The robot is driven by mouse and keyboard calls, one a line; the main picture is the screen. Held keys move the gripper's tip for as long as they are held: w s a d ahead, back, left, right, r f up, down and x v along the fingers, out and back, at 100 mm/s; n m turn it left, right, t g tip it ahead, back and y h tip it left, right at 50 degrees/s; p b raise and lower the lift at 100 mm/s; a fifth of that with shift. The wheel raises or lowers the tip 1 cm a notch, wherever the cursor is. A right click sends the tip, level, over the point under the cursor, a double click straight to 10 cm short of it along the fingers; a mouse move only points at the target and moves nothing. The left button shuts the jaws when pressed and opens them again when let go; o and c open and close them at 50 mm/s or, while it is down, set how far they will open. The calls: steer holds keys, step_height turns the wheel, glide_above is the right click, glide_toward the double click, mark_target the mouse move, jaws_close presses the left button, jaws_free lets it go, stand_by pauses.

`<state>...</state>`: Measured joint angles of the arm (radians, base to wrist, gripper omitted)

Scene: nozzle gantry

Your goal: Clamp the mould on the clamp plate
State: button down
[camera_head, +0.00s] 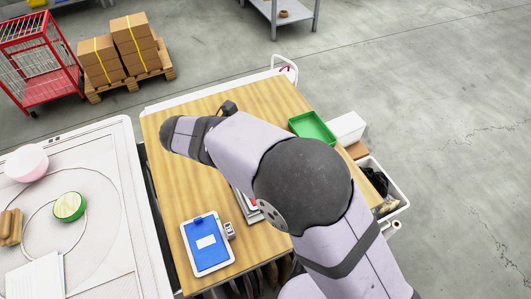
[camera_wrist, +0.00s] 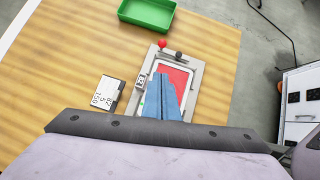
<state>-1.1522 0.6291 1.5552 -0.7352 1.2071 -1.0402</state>
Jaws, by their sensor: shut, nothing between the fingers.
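The clamp plate, a grey frame (camera_wrist: 197,82) around a white-edged red panel (camera_wrist: 176,76), lies on the wooden table in the wrist view. A red knob (camera_wrist: 162,43) and a dark knob (camera_wrist: 179,54) stand at its far end. I cannot tell whether the red panel is the mould or part of the plate. My gripper (camera_wrist: 163,80), with bluish fingers together and empty, reaches over the frame and hides its near left part. I cannot tell if it touches. In the head view my arm hides the gripper and most of the frame (camera_head: 246,207).
A green tray (camera_head: 313,128) lies at the table's far right. A white tray with a blue panel (camera_head: 207,243) lies near the front left. A white bin (camera_head: 396,210) stands off the right edge.

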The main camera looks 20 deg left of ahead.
steer(key=p+x, duration=0.3)
steer(key=x, duration=0.6)
steer(key=shift+w+d+f, duration=0.1)
steer(key=shift+d+f, duration=0.05)
steer(key=shift+d, duration=0.05)
steer(key=shift+w+d+f+p, duration=0.1)
steer(key=shift+w+d+p, duration=0.2)
steer(key=shift+w+p, duration=0.15)
steer(key=shift+w+d+p, duration=0.3)
steer(key=shift+w, duration=0.2)
steer(key=shift+w+d+f+p, duration=0.25)
steer(key=shift+w+d+p, duration=0.1)
steer(key=shift+w, duration=0.3)
